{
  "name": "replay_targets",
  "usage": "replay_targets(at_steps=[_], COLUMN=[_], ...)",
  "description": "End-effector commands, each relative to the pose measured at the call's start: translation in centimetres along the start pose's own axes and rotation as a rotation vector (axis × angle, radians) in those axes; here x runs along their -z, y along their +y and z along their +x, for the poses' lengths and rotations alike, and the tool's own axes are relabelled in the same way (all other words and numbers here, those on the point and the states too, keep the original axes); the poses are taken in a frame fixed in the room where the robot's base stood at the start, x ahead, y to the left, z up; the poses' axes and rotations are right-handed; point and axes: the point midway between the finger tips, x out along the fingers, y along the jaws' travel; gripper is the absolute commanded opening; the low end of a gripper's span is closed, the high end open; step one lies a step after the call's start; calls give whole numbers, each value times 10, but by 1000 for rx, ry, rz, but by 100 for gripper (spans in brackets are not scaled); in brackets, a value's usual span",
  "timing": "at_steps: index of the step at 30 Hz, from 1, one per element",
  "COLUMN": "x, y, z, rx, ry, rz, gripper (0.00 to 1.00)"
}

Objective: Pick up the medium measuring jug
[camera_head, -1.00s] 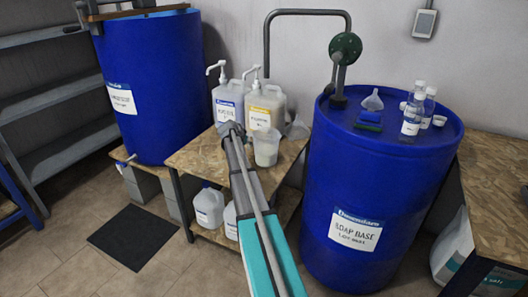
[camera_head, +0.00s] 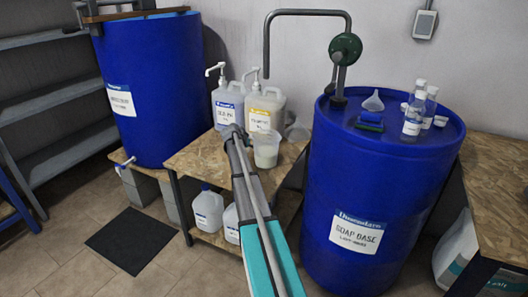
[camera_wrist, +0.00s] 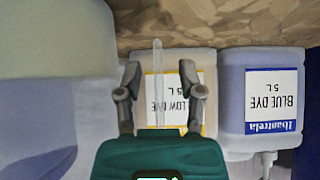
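The measuring jug (camera_head: 266,150) is translucent and stands upright on the wooden table, with pale contents in its lower part. My gripper (camera_head: 237,133) is just left of it in the head view. In the wrist view, which is upside down, a large, close translucent body with cream contents at the left looks like the jug (camera_wrist: 52,38). My gripper (camera_wrist: 160,92) is open there. A thin pale strip (camera_wrist: 157,75) stands between its fingers; it may be the jug's handle, but its join is not clear. I cannot tell whether the fingers touch it.
The yellow dye can (camera_head: 262,110) and blue dye can (camera_head: 226,106) stand close behind my gripper. The soap base drum (camera_head: 375,190) stands to the right. White containers (camera_head: 208,211) are on the lower shelf.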

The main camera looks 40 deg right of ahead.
Motion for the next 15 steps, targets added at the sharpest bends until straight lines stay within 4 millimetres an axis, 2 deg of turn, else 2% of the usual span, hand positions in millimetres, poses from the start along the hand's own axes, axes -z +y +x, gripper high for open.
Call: replay_targets(at_steps=[1,7,15], x=[0,0,0], y=[0,0,0], z=[0,0,0], rx=[0,0,0], ry=[0,0,0], rz=[0,0,0], gripper=[37,0,0])
